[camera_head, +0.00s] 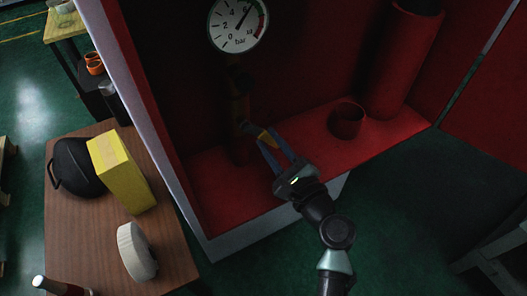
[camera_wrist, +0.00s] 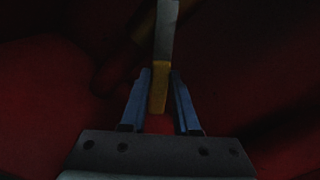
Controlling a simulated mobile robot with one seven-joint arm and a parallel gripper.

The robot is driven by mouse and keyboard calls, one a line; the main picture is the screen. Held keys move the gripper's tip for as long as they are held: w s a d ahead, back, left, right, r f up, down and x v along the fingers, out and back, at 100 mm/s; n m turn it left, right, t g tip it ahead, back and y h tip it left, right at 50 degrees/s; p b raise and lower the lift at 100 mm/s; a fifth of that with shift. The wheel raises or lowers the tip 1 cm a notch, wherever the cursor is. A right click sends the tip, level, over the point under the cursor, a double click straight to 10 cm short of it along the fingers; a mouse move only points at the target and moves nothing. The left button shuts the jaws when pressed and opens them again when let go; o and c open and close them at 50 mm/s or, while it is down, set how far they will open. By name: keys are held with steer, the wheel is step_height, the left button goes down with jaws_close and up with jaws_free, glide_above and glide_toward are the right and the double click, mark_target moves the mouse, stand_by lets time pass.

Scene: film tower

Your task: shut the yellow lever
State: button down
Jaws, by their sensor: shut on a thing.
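The yellow lever (camera_head: 267,137) is inside the red cabinet, low in front of a dark vertical pipe (camera_head: 238,100). In the wrist view the lever (camera_wrist: 159,88) shows a yellow end and a grey upper part, pointing between my fingers. My gripper (camera_head: 268,145) reaches into the cabinet from the lower right, its blue fingers on either side of the lever's yellow end. The wrist view also shows my gripper (camera_wrist: 159,84) shut on that end. The lever's joint with the pipe is too dark to make out clearly.
A round gauge (camera_head: 238,25) is above the lever. A red cup (camera_head: 346,120) and a red cylinder (camera_head: 402,60) stand to the right on the red cabinet floor (camera_head: 300,140). The white cabinet edge (camera_head: 150,130) is on the left, beside a wooden table (camera_head: 85,235) holding a yellow box (camera_head: 122,172).

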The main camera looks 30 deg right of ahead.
step_height(320, 180, up, 6)
steer(key=d+n+b, duration=0.2)
steer(key=n+b, duration=0.2)
steer(key=n, duration=0.6)
steer(key=shift+d+f, duration=0.2)
steer(key=shift+d, duration=0.2)
steer(key=shift+r+n, duration=0.1)
steer(key=shift+n, duration=0.2)
steer(key=c, duration=0.6)
jaws_free()
steer(key=shift+c, duration=0.2)
steer(key=shift+s, duration=0.1)
steer(key=s+b, duration=0.1)
steer(key=s, duration=1.1)
steer(key=shift+s+d, duration=0.2)
steer(key=shift+s, duration=0.15)
